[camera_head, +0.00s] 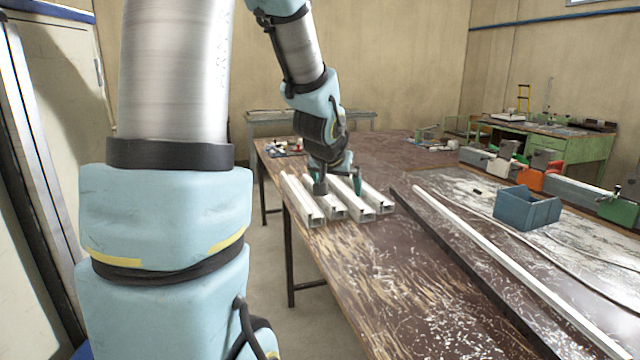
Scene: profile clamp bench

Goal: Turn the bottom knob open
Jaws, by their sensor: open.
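My gripper (338,182) points down over several pale metal profiles (308,207) near the left edge of the brown workbench (375,275). It is open, with its tips close above or between the profiles; I cannot tell whether they touch anything. A dark grey upright part and a green upright part show at its end. At this size I cannot tell which of these belong to the gripper and which to a clamp. No knob can be made out clearly, and my gripper and wrist hide part of the area.
A long pale rail (515,270) runs along the bench to the right. A blue open box (527,208) stands beyond it. Orange, grey and green vice-like machines (545,170) line the right side. A green desk (580,142) stands behind. The near bench top is clear.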

